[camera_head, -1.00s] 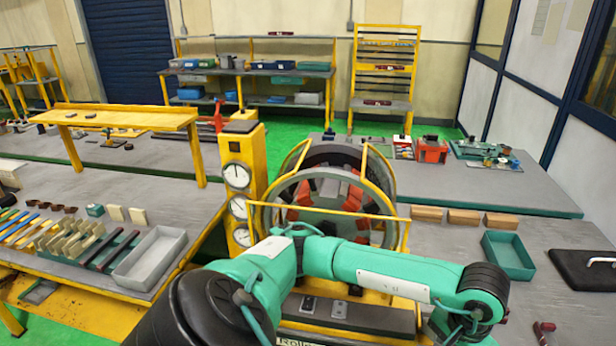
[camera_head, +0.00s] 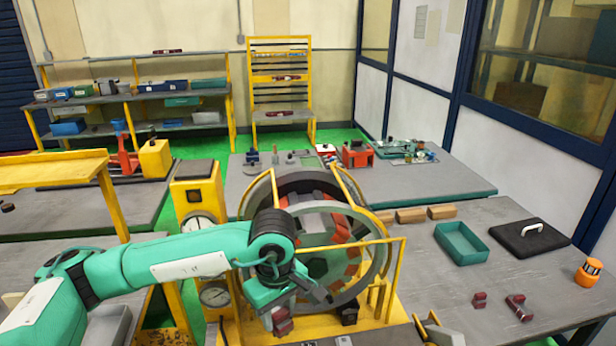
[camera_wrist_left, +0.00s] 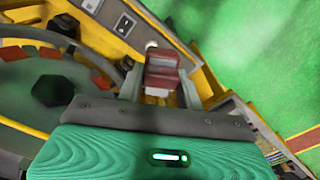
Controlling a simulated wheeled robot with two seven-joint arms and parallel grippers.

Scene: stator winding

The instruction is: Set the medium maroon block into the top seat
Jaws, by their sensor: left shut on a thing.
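My left gripper (camera_head: 299,297) is shut on a maroon block (camera_head: 283,322), which hangs below the fingers in front of the stator's lower part. In the left wrist view the maroon block (camera_wrist_left: 162,72) sits between the two fingers of the left gripper (camera_wrist_left: 160,92), with a pale part at its near end. The stator (camera_head: 383,250) is a grey ring with red and dark segments around its inside. The block is apart from the ring's top. My arm hides the ring's lower left, and I cannot make out the top seat clearly. My right gripper is not in view.
Two maroon pieces (camera_head: 518,307) (camera_head: 480,300) lie on the right table near a green tray (camera_head: 462,243), a black case (camera_head: 530,238) and an orange lamp (camera_head: 590,270). Yellow bars (camera_head: 345,188) frame the stator. A yellow gauge post (camera_head: 197,200) stands at its left.

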